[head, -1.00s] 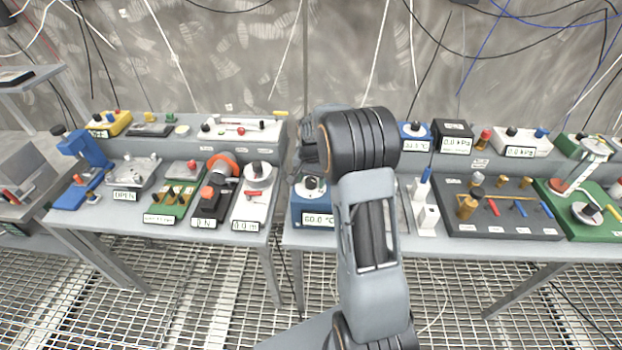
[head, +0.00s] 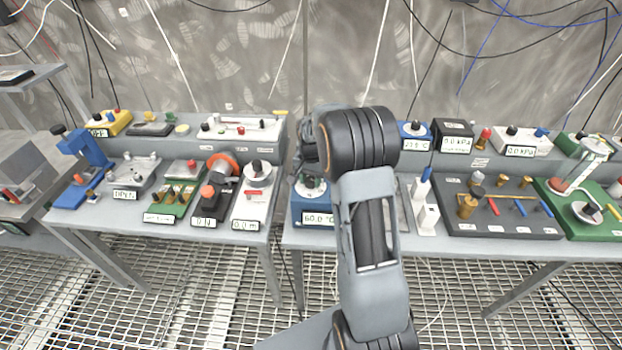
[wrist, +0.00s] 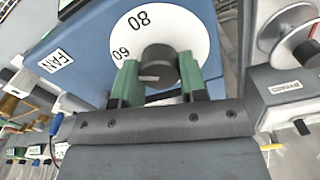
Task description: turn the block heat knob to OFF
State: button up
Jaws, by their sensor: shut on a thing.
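The blue block heater (head: 312,205) stands near the front edge of the bench, left of my arm, with a display reading 60.0 °C. In the head view my arm hides part of the heater, and the fingertips are hard to make out. No OFF mark is visible on the dial.
A white device (head: 253,195) with a knob and red part stands to the left across the gap between benches. A white block with a blue-topped piece (head: 424,200) stands right of my arm. A label reading FAN (wrist: 55,58) is on the heater's blue top.

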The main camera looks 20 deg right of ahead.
jog(key=shift+n, duration=0.3)
jog(key=n+b, duration=0.1)
jog(key=n, duration=0.4)
jog(key=shift+f+b, duration=0.1)
jog(key=shift+b, duration=0.2)
jog(key=n+b, duration=0.1)
jog(key=n, duration=0.5)
jog(key=shift+a, duration=0.1)
jog(key=n, duration=0.6)
jog(key=shift+n+b, duration=0.3)
jog(key=shift+b, duration=0.1)
jog(key=n, duration=0.5)
jog(key=shift+n, duration=0.5)
jog(key=o, duration=0.9)
jog(key=shift+o, duration=0.2)
